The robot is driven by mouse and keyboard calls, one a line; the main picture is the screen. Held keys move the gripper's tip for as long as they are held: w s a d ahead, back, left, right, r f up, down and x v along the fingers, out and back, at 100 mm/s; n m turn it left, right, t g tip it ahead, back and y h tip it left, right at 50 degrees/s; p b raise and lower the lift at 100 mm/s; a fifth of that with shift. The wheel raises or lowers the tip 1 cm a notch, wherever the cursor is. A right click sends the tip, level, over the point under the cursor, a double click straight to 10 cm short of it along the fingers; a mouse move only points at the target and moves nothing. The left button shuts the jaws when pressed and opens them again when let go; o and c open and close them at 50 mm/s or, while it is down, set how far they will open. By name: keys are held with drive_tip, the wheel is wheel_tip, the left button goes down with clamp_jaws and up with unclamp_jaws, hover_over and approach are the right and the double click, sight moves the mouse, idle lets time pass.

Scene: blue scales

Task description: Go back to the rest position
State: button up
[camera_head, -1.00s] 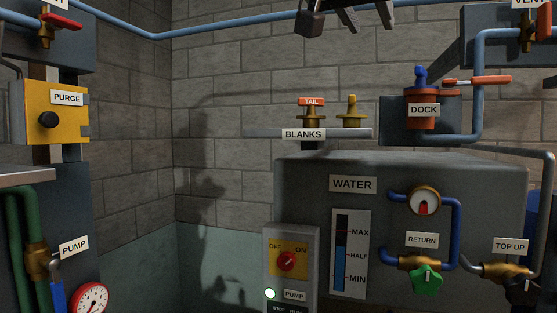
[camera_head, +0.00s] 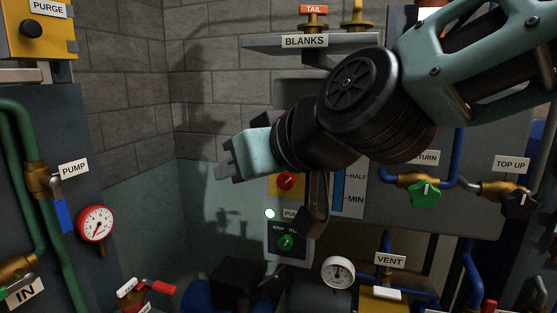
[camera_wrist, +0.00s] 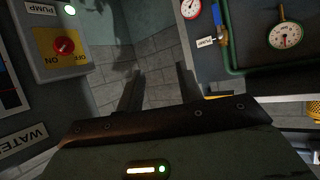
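My gripper (camera_head: 224,171) shows in the head view in front of the wall corner, left of centre, at the end of my bent arm. It points left, and its fingers are small and partly merged with the background there. In the wrist view my gripper (camera_wrist: 160,88) has its two dark fingers apart, with nothing between them. Only the wall and floor area show beyond the fingers. My arm crosses from the upper right and hides part of the water tank (camera_head: 455,185).
The blanks shelf (camera_head: 268,42) is above my arm. The pump switch box (camera_head: 288,245) is behind and below it, its lamp green. A left panel (camera_head: 60,135) carries green pipes and a gauge (camera_head: 95,223). Vent piping and a white gauge (camera_head: 338,272) are at the bottom.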

drive_tip(key=s+d+f+g+h+b, duration=0.1)
drive_tip(key=s+d+f+g+h, duration=0.3)
drive_tip(key=s+d+f, duration=0.5)
drive_tip(key=s+d+f+g+h+b, duration=0.1)
drive_tip(key=s+d+f+g+h, duration=0.3)
drive_tip(key=s+d+f, duration=0.5)
wheel_tip(320, 180, down, 6)
drive_tip(key=shift+d+r+g, duration=0.1)
drive_tip(key=shift+d+g, duration=0.4)
drive_tip(key=shift+d, duration=0.1)
